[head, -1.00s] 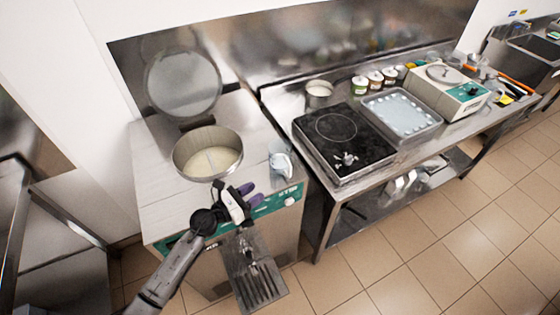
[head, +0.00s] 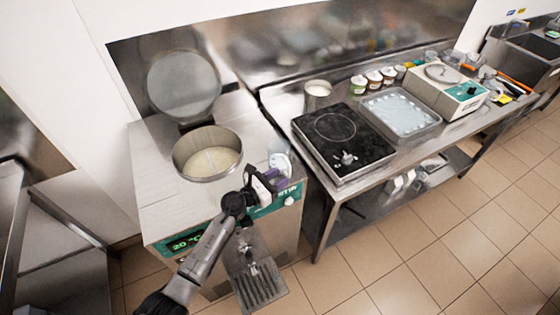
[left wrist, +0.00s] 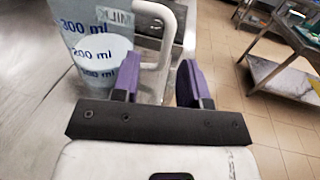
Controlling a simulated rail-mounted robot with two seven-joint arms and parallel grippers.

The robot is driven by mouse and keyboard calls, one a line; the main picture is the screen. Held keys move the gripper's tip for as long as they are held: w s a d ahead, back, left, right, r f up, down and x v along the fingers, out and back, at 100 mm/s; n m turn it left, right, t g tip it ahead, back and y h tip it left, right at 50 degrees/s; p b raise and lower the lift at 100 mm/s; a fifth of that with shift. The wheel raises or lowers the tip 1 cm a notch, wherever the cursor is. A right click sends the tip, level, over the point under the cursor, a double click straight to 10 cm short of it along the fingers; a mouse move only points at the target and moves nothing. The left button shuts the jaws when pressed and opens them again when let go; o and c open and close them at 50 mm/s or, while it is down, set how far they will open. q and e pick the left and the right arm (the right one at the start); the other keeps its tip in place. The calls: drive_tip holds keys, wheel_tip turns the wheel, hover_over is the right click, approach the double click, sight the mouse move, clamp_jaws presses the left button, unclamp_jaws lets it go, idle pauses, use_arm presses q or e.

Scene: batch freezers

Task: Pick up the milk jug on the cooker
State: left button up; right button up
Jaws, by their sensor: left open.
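The milk jug (head: 279,148) is a clear measuring jug with blue ml marks and a MILK label, upright on the right front of the cooker's steel top (head: 160,197). It also shows in the left wrist view (left wrist: 85,28), partly filled with white milk. Its pale handle (left wrist: 168,40) faces my gripper. My left gripper (head: 272,178) is open, with purple fingers close to the jug; in the left wrist view (left wrist: 160,80) the handle appears between the fingers. They are not closed on it. In the head view the gripper hides the jug's lower part. My right gripper is not visible.
The cooker's round vat (head: 208,153) holds pale liquid, with its lid (head: 184,84) raised behind. A steel drip tray (head: 258,285) juts out in front. To the right, a table holds a black hotplate (head: 343,139), a metal pot (head: 317,95) and a tray (head: 402,112).

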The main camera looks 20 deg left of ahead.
sight(288, 174)
use_arm(q)
drive_tip(key=shift+x, duration=2.15)
drive_tip(key=shift+s+d+f, duration=0.1)
drive_tip(key=shift+s+d, duration=0.05)
drive_tip(key=shift+d, duration=0.05)
drive_tip(key=shift+c, duration=0.2)
clamp_jaws()
